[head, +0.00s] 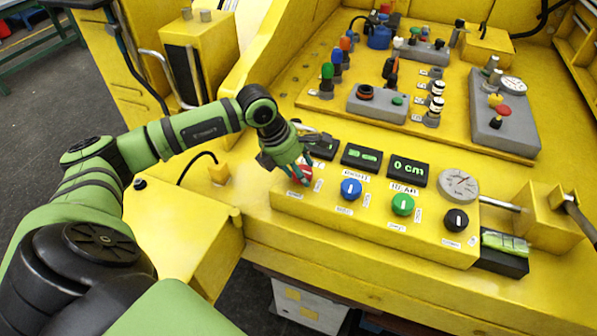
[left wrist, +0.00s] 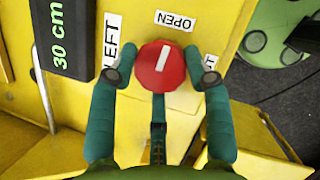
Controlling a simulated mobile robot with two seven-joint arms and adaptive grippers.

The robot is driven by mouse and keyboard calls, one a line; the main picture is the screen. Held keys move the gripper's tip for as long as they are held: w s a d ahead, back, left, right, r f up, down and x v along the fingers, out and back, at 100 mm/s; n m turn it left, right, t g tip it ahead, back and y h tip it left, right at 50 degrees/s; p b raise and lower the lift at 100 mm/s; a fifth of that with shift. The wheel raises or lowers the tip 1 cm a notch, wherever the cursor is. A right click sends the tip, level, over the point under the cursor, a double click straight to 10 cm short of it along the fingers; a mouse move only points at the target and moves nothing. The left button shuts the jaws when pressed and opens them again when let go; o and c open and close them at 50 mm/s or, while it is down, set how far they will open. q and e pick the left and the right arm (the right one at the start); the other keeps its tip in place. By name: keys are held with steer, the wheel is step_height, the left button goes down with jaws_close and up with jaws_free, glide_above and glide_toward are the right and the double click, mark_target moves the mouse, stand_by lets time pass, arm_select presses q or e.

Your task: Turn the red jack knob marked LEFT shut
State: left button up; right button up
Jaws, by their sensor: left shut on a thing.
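The red jack knob (head: 305,174) is at the left end of the yellow front panel, partly hidden by my left gripper (head: 299,172). In the left wrist view the red knob (left wrist: 162,67) sits between the fingertips of my left gripper (left wrist: 163,69), which is shut on it from both sides. Its white line tilts slightly right at the top, towards the OPEN label (left wrist: 175,20). The LEFT label (left wrist: 112,40) is left of the knob. Another label (left wrist: 209,60) to its right is mostly covered by a finger; only its last letters show. My right gripper is not in view.
Right of the red knob are a blue knob (head: 351,188), a green knob (head: 403,204) and a black knob (head: 456,219). The near display (left wrist: 62,32) reads 30 cm.

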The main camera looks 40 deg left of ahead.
arm_select(q)
steer(key=m+b, duration=0.1)
steer(key=m+g+b, duration=0.1)
steer(key=m+b, duration=0.1)
steer(key=m+h+b, duration=0.1)
steer(key=m+b, duration=0.1)
steer(key=shift+w+d, duration=0.1)
steer(key=shift+w, duration=0.15)
steer(key=shift+m+g+h+b, duration=0.3)
steer(key=shift+m+g+b, duration=0.2)
steer(key=shift+m+b, duration=0.45)
steer(key=m+g+b, duration=0.1)
steer(key=m, duration=0.1)
steer(key=m+b, duration=0.1)
steer(key=m, duration=0.1)
steer(key=shift+w+m+g+b, duration=0.2)
steer(key=shift+m+g+b, duration=0.1)
steer(key=shift+m+g, duration=0.1)
steer(key=m+g+b, duration=0.1)
steer(key=m, duration=0.2)
steer(key=shift+m+g+b, duration=0.4)
steer(key=shift+m+b, duration=0.1)
steer(key=shift+m, duration=0.45)
steer(key=shift+f, duration=0.15)
steer(key=o, duration=1)
steer(key=shift+o, duration=0.6)
steer(key=shift+s+d, duration=0.15)
steer(key=shift+r, duration=0.2)
